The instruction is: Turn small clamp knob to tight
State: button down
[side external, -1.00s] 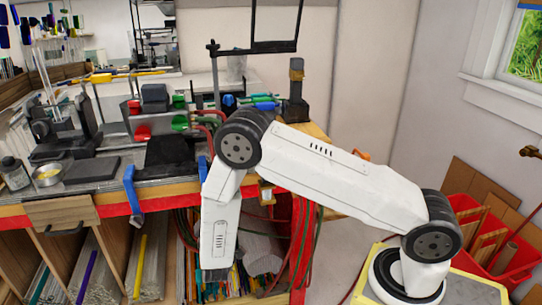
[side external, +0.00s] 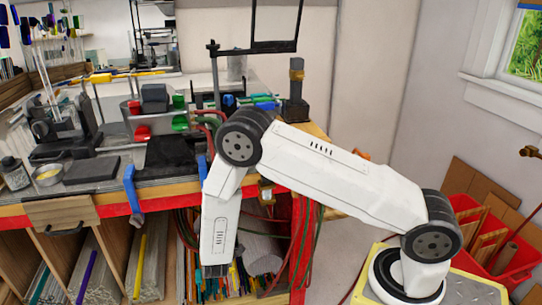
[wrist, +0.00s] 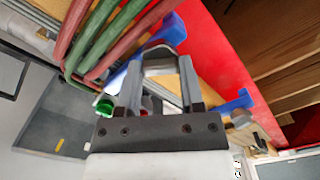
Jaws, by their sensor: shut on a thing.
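In the wrist view my gripper (wrist: 161,58) has its two grey fingers closed in around a small grey part, which I take to be the small clamp knob (wrist: 160,68). Blue clamp parts (wrist: 174,28) show just beyond the fingertips, by the bench's red edge.
Red and green hoses (wrist: 98,38) pass close to the left of the fingers. Another blue clamp (side external: 133,195) hangs from the bench front. Rod storage bins (side external: 88,270) lie below the bench, and a red crate (side external: 510,250) stands at right.

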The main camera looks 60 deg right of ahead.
jog(key=m, duration=2.2)
jog(key=shift+a, duration=0.1)
jog(key=shift+m, duration=0.3)
dwell(0.3)
jog(key=shift+c, duration=1.1)
grip_release()
jog(key=v, duration=0.7)
jog(key=shift+s+a, duration=0.25)
jog(key=shift+a, duration=0.05)
